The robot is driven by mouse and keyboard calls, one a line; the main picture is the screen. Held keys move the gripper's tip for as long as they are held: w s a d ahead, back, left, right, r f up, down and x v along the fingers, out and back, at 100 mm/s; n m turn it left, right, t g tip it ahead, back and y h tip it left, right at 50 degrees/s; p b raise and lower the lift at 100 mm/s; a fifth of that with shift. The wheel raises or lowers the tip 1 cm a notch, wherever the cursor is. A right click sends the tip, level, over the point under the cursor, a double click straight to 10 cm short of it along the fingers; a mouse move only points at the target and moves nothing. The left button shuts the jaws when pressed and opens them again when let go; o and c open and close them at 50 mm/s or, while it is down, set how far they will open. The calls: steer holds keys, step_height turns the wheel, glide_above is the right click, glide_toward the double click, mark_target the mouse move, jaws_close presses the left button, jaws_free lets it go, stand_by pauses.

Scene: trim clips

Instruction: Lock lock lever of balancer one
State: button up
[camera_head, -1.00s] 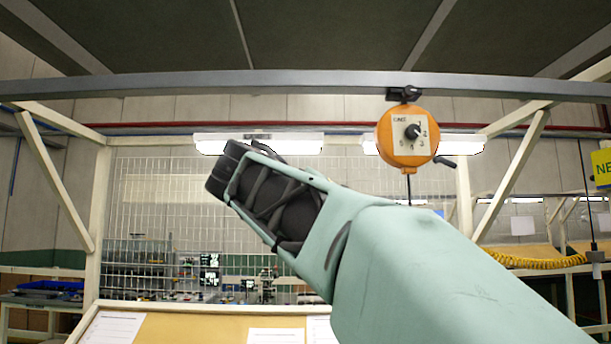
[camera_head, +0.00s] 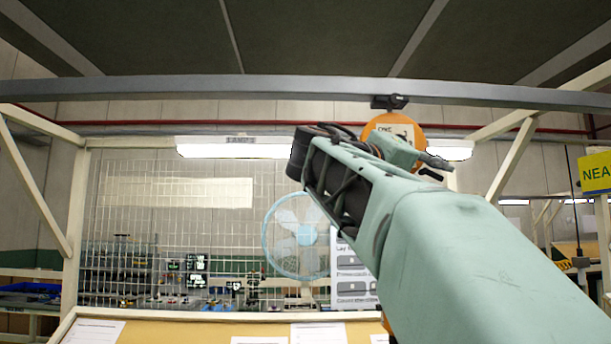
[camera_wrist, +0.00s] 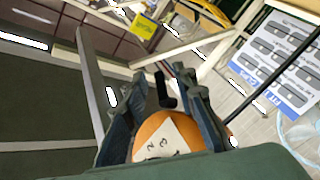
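The balancer (camera_head: 379,124) is an orange round housing with a numbered white plate, hung from the overhead beam. My arm hides most of it in the head view. In the wrist view the balancer (camera_wrist: 150,130) shows between my fingers, partly cut off by my gripper's body. Its black lock lever (camera_wrist: 164,91) stands out from the housing's edge and appears in the gap between the fingers; contact cannot be told. In the head view the lever (camera_head: 430,174) is a small dark tip just below my finger. My gripper (camera_wrist: 160,76) is open, with a finger on each side of the balancer.
The grey overhead beam (camera_head: 250,88) runs across just above the balancer. A lit lamp (camera_head: 235,147) and a wire mesh panel (camera_head: 150,215) are behind. A light-blue fan (camera_head: 290,245) and a labelled sign (camera_head: 355,275) stand below. A yellow sign (camera_head: 596,172) is at right.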

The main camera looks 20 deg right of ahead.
steer(key=shift+x, duration=0.8)
steer(key=shift+c, duration=0.7)
jaws_close()
steer(key=shift+f, duration=0.15)
steer(key=shift+f+b, duration=0.1)
steer(key=shift+b, duration=0.5)
steer(key=shift+d+n+h+b, duration=0.1)
steer(key=shift+n+h+b, duration=0.3)
steer(key=shift+b, duration=0.8)
steer(key=shift+r+n+t+h+b, duration=0.35)
steer(key=shift+r+h+b, duration=0.2)
steer(key=shift+b, duration=0.5)
